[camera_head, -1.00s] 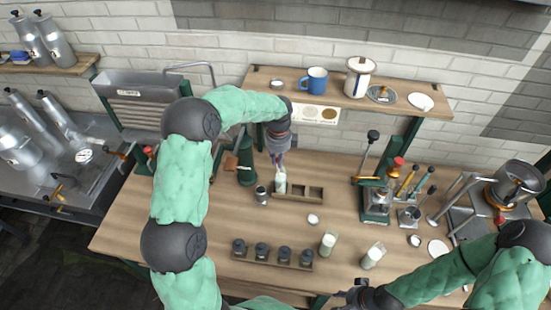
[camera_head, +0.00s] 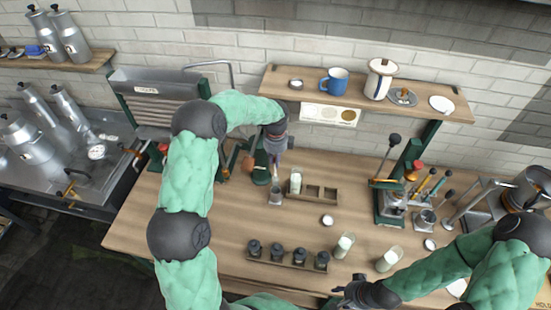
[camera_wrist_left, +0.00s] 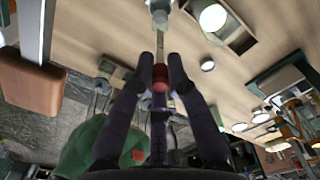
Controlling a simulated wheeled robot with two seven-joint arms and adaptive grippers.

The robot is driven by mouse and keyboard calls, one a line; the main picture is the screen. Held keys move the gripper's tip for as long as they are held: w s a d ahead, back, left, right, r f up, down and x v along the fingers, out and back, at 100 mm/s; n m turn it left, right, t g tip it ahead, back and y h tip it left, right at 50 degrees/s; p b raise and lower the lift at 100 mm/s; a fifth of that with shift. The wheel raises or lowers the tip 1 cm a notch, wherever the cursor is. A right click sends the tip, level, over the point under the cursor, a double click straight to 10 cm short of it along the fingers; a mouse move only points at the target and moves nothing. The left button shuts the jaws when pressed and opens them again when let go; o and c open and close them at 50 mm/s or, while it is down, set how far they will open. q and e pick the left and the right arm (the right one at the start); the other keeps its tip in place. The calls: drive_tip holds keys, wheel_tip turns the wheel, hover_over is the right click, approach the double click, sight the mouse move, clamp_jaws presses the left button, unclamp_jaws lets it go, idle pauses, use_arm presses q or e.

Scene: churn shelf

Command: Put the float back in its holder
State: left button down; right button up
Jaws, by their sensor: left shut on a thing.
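My left gripper (camera_head: 278,160) is shut on the float, whose red part (camera_wrist_left: 160,78) shows between the fingertips in the left wrist view. Its thin stem points down toward a small grey cylinder (camera_head: 275,196), likely the holder. The float's lower end is at or over the cylinder's mouth; I cannot tell how deep it is. The cylinder stands on the table just left of a wooden rack (camera_head: 325,203). A glass of white liquid (camera_head: 296,182) stands in the rack's left compartment. My right gripper (camera_head: 350,292) is low in the picture, away from these; its fingers are unclear.
A dark green stand (camera_head: 261,172) is close behind the cylinder. A rack of dark jars (camera_head: 287,258) and two milk glasses (camera_head: 344,245) stand in front. A green press (camera_head: 390,205) is to the right. A shelf (camera_head: 368,98) with a mug overhangs the back.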

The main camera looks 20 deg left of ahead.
sight(276, 176)
use_arm(q)
drive_tip(key=shift+f+b, duration=2.9)
drive_tip(key=shift+f, duration=2.15)
drive_tip(key=c, duration=1.1)
unclamp_jaws()
drive_tip(key=shift+c, duration=0.2)
